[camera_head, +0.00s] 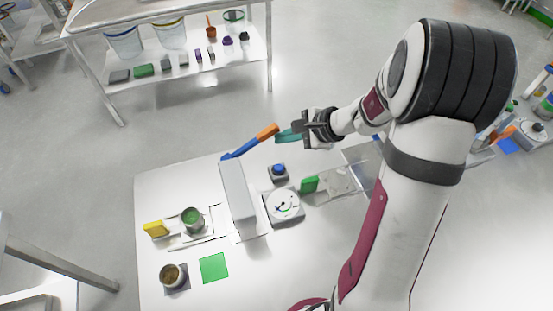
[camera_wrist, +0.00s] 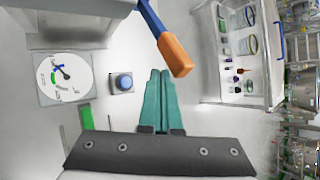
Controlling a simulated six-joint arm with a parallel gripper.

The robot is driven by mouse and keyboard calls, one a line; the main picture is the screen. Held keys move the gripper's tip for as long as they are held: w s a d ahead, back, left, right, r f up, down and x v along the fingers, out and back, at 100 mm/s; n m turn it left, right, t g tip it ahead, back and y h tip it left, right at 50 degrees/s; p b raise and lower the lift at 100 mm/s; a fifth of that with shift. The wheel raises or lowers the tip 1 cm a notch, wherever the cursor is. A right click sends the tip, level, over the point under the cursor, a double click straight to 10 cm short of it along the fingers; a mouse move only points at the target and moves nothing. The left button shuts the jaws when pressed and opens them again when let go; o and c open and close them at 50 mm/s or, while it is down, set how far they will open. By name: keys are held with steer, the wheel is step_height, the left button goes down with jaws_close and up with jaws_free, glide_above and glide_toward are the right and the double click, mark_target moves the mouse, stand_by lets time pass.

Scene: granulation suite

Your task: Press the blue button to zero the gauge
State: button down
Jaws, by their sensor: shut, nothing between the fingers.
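The blue button (camera_head: 278,168) sits on a small dark square base on the white table, just behind the gauge. It also shows in the wrist view (camera_wrist: 124,82), left of my fingertips. The gauge (camera_head: 284,206) has a round white dial with a dark needle and a green arc; it is also in the wrist view (camera_wrist: 64,75). My gripper (camera_head: 281,136) has teal fingers, shut and empty, held above and behind the button, apart from it. In the wrist view the fingers (camera_wrist: 160,75) point up the picture.
A blue lever with an orange handle (camera_head: 267,132) sticks out from a tall white box (camera_head: 238,198), close to my fingertips. A green block (camera_head: 310,184) stands right of the button. A cup with green contents (camera_head: 192,220) and a yellow block (camera_head: 155,229) are at left.

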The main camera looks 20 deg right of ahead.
mark_target(283, 168)
steer(key=shift+f, duration=4.4)
steer(key=shift+f, duration=0.4)
steer(key=shift+f, duration=0.5)
steer(key=shift+r, duration=0.95)
